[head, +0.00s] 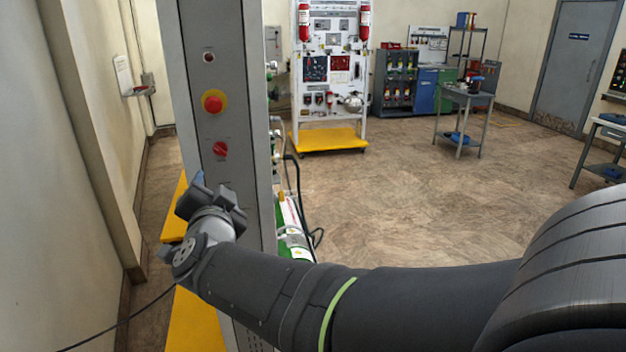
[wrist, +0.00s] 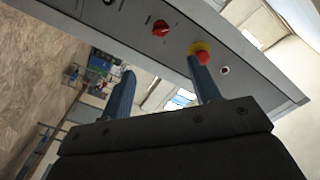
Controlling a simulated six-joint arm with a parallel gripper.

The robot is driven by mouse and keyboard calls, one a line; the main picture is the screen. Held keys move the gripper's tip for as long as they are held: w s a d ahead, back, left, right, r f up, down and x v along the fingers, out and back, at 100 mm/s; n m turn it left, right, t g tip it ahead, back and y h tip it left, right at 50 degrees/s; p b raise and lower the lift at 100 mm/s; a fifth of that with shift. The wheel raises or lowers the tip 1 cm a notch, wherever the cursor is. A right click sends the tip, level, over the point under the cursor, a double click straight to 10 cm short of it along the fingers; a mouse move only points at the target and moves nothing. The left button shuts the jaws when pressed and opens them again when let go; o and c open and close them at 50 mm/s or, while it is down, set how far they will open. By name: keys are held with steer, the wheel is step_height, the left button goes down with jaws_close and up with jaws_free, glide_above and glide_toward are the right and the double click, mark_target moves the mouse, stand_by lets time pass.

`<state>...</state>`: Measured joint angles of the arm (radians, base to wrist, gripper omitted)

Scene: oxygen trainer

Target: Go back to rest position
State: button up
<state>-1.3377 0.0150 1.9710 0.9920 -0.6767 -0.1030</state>
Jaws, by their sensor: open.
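My gripper (wrist: 165,92) is open and empty in the wrist view, its two blue-grey fingers spread apart. In the head view my gripper (head: 203,185) is at the lower left, in front of the grey panel (head: 232,190) of the trainer, below its controls. The panel carries a red emergency button on a yellow ring (head: 213,101) and a red rotary knob (head: 220,149). Both the emergency button (wrist: 201,53) and the knob (wrist: 160,28) also show in the wrist view, where one fingertip overlaps the button's edge. I cannot tell whether they touch.
A green and white cylinder (head: 293,238) stands behind the panel above my arm. A yellow base (head: 192,320) lies below the panel. A wall (head: 50,200) is close on the left. The floor (head: 410,205) at centre right is clear, with a small cart (head: 466,97) further back.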

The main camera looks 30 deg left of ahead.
mark_target(219, 153)
stand_by(0.4)
steer(key=x, duration=1.7)
steer(key=shift+w+a+f, duration=0.1)
steer(key=shift+w+a, duration=0.1)
steer(key=shift+s+d, duration=0.1)
